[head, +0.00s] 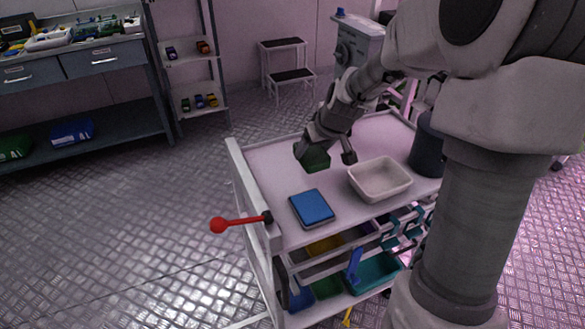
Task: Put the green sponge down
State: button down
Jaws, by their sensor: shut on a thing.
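The green sponge (316,161) shows as a dark green block at the end of my gripper (322,152), over the left part of the cart's top (262,164). My gripper is shut on the sponge. The fingers partly cover it. I cannot tell from this view whether the sponge's underside touches the cart's top or is a little above it.
A blue flat pad (312,207) lies near the cart's front edge. A white tray (379,188) and a dark cylinder (427,147) stand to the right. A red-knobbed lever (236,223) sticks out at the left. Bare top lies around the sponge.

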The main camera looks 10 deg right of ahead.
jog(key=w+a+f, duration=0.2)
jog(key=a, duration=0.1)
jog(key=a+f, duration=0.1)
jog(key=shift+w+a+f+b, duration=0.15)
jog(key=shift+w+a+b, duration=0.15)
jog(key=shift+w, duration=0.1)
jog(key=shift+f+b, duration=0.4)
jog(key=shift+f, duration=1.55)
jog(key=shift+f, duration=0.15)
grip_release()
jog(key=shift+s+d+r, duration=0.1)
jog(key=shift+s+r, duration=0.05)
jog(key=shift+r, duration=0.4)
jog(key=p+v, duration=0.2)
jog(key=v, duration=0.9)
